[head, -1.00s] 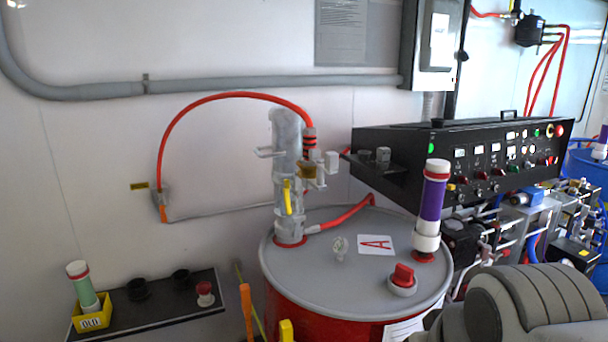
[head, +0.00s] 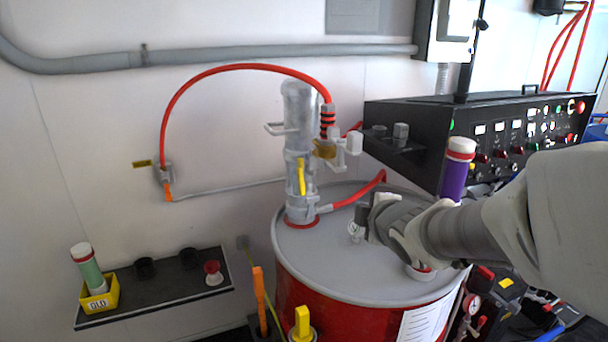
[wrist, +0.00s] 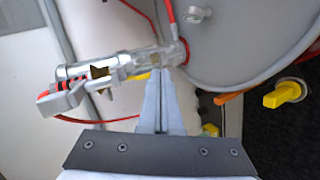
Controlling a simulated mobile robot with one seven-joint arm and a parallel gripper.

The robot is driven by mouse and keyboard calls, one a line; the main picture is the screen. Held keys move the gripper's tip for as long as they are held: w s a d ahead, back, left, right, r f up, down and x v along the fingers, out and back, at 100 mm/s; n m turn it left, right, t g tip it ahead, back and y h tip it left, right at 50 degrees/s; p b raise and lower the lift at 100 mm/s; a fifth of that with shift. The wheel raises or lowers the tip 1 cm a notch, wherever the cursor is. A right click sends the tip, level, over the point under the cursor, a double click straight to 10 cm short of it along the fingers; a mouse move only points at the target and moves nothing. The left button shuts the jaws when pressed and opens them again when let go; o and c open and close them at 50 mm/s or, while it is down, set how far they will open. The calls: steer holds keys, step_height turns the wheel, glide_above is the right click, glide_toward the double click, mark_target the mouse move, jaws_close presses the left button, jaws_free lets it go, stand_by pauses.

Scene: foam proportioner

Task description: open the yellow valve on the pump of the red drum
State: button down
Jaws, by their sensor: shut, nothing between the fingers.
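The red drum (head: 350,318) stands at centre with a grey lid (head: 325,258). The clear grey pump (head: 298,120) rises upright from the lid's left side. The yellow valve handle (head: 301,178) hangs upright against the pump's lower body. In the wrist view the pump (wrist: 125,62) points left, and a yellow sliver of the valve (wrist: 141,76) shows beside the fingers, mostly hidden. My gripper (head: 362,218) is over the lid, right of the pump and lower than the handle. In the wrist view my gripper (wrist: 163,78) is shut and empty, its tips appearing close to the pump.
A red hose (head: 245,68) arches from the pump to the wall. A purple cylinder (head: 453,180) stands behind my arm. Another yellow handle (head: 303,320) and an orange one (head: 260,300) stand before the drum. A black control panel (head: 470,140) is at right.

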mark_target(302, 189)
steer(key=w+a+f+n+y, duration=0.1)
steer(key=w+a, duration=0.2)
steer(key=w, duration=0.2)
steer(key=w+a+f+n+y, duration=0.1)
steer(key=w+a+f+n, duration=0.1)
steer(key=w+a, duration=0.2)
steer(key=w+a+f+n+y, duration=0.1)
steer(key=w+a+n+y, duration=0.1)
steer(key=w, duration=0.5)
steer(key=shift+a+f+t, duration=0.3)
steer(key=shift+a, duration=0.55)
steer(key=f+b, duration=0.1)
steer(key=b, duration=0.2)
steer(key=shift+w+t, duration=0.15)
steer(key=shift+t, duration=0.15)
steer(key=b, duration=0.2)
steer(key=shift+w+b, duration=0.1)
steer(key=shift+b, duration=0.2)
steer(key=t+b, duration=0.1)
steer(key=b, duration=0.3)
steer(key=f+t+y+b, duration=0.1)
steer(key=b, duration=0.4)
steer(key=shift+w+a, duration=0.25)
steer(key=shift+w, duration=0.15)
steer(key=shift+w+r+t+b, duration=0.15)
steer(key=shift+t+b, duration=0.25)
steer(key=shift+b, duration=0.6)
steer(key=shift+r, duration=0.15)
